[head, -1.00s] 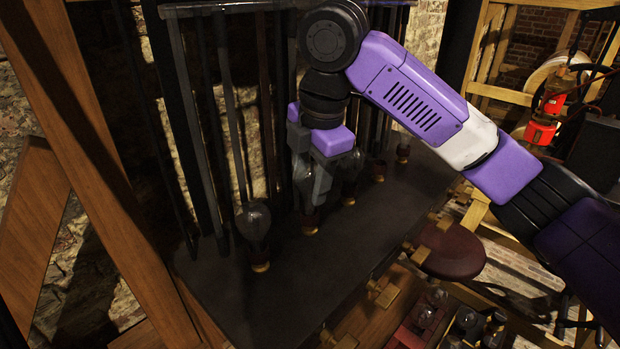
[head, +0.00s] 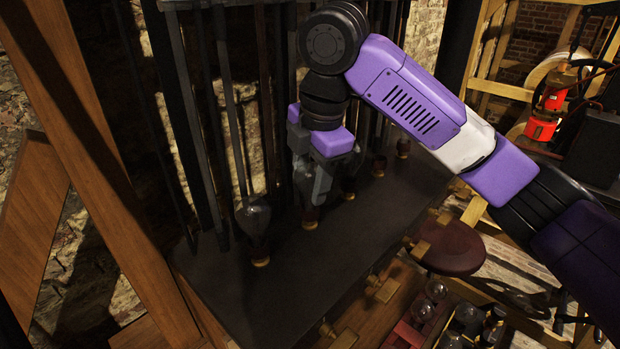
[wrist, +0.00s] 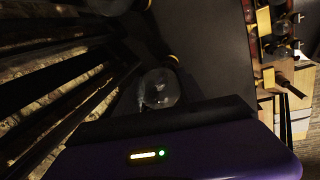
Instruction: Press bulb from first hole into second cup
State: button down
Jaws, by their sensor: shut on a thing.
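A dark shelf (head: 215,265) bears a row of dark cups with brass rings. The nearest cup (head: 259,250) holds a clear glass bulb (head: 253,215), upright. My gripper (head: 312,192) points down over the second cup (head: 310,219) and is shut on a bulb. In the head view the fingers hide most of that bulb. The wrist view shows the held bulb's clear round glass (wrist: 160,88) at the edge of my gripper. Whether its base is fully seated in the second cup cannot be told.
Further cups (head: 349,188) stand along the shelf beyond my gripper. Dark vertical bars (head: 228,110) rise behind the row, close to it. A red crate (head: 408,333) with several bulbs is at the lower right, near a round stool (head: 455,248). The shelf's front is clear.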

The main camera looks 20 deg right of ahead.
jog(key=shift+f, duration=0.25)
jog(key=c, duration=0.6)
grip_release()
jog(key=shift+r, duration=0.1)
jog(key=v, duration=0.7)
jog(key=shift+s+r+b, duration=0.1)
jog(key=shift+r+b, duration=0.2)
jog(key=shift+r, duration=0.05)
jog(key=shift+s, duration=0.15)
